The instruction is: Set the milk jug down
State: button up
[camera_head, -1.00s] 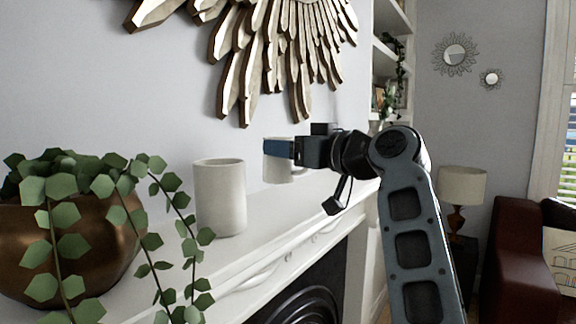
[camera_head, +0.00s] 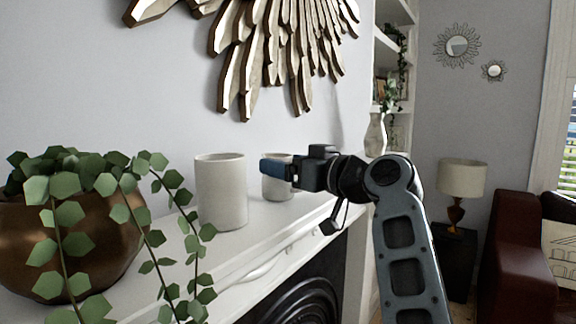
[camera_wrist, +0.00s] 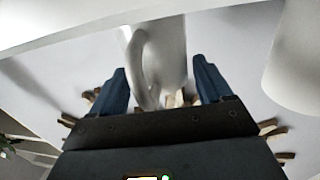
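The milk jug (camera_head: 277,191) is a small pale vessel and appears to stand upright on the white mantelpiece (camera_head: 280,222), to the right of a taller white cylinder. My gripper (camera_head: 276,172) is level with the jug's upper half. Its near blue finger covers part of the jug. In the wrist view, the jug (camera_wrist: 172,55) and its handle sit between the two blue fingers of my gripper (camera_wrist: 160,85). The fingers look spread, with a narrow gap at the right side. Contact at the left finger is unclear.
The white cylinder (camera_head: 221,190) stands close to the left of the jug. A copper pot (camera_head: 60,245) with trailing leaves is farther left. A gold sunburst decoration (camera_head: 270,50) hangs on the wall above. A pale vase (camera_head: 376,135) stands behind my arm.

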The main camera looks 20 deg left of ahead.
jog(key=shift+o, duration=0.9)
jog(key=shift+r, duration=0.2)
jog(key=b+v, duration=0.2)
jog(key=v, duration=1)
